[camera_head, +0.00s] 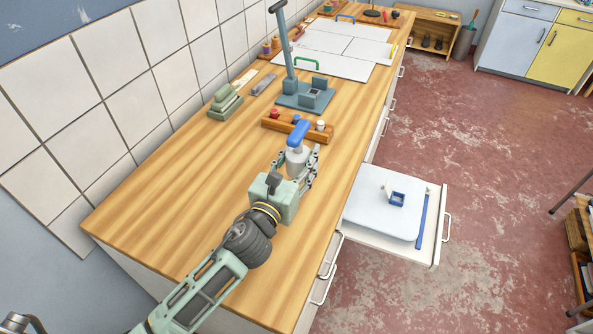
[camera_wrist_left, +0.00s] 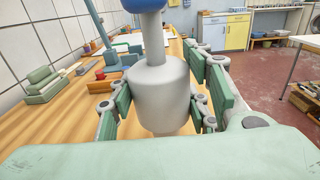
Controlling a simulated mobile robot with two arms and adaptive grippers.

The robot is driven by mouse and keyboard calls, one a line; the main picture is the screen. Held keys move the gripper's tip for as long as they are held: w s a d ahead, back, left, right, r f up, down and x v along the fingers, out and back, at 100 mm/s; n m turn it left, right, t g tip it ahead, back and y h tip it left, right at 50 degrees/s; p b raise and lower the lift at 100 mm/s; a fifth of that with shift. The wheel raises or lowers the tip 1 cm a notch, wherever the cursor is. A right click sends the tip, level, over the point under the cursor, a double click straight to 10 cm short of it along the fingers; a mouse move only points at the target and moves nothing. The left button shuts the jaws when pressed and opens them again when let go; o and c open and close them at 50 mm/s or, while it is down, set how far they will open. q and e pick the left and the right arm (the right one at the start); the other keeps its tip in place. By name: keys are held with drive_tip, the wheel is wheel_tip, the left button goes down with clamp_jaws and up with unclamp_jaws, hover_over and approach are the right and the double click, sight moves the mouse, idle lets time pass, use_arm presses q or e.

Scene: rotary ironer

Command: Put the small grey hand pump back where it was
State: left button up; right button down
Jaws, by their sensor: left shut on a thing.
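The small grey hand pump (camera_head: 297,155) has a rounded grey body, a thin neck and a blue handle on top. It stands upright between the fingers of my left gripper (camera_head: 299,168), which is shut on its body. It also fills the middle of the left wrist view (camera_wrist_left: 160,92), with a green-padded finger on each side. The pump is over the near part of the wooden worktop (camera_head: 190,195). I cannot tell whether its base touches the wood. My right gripper is not in view.
Just beyond the pump is a wooden rack (camera_head: 280,128) with small coloured pieces. An open drawer (camera_head: 433,250) juts out on the right. The worktop's near left is clear.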

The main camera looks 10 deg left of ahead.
sight(296, 172)
use_arm(q)
drive_tip(key=shift+s+a+f, duration=0.15)
drive_tip(key=shift+a, duration=0.1)
drive_tip(key=shift+f+b, duration=0.45)
drive_tip(key=shift+f, duration=1.55)
drive_tip(key=shift+f, duration=0.1)
drive_tip(key=o, duration=1.4)
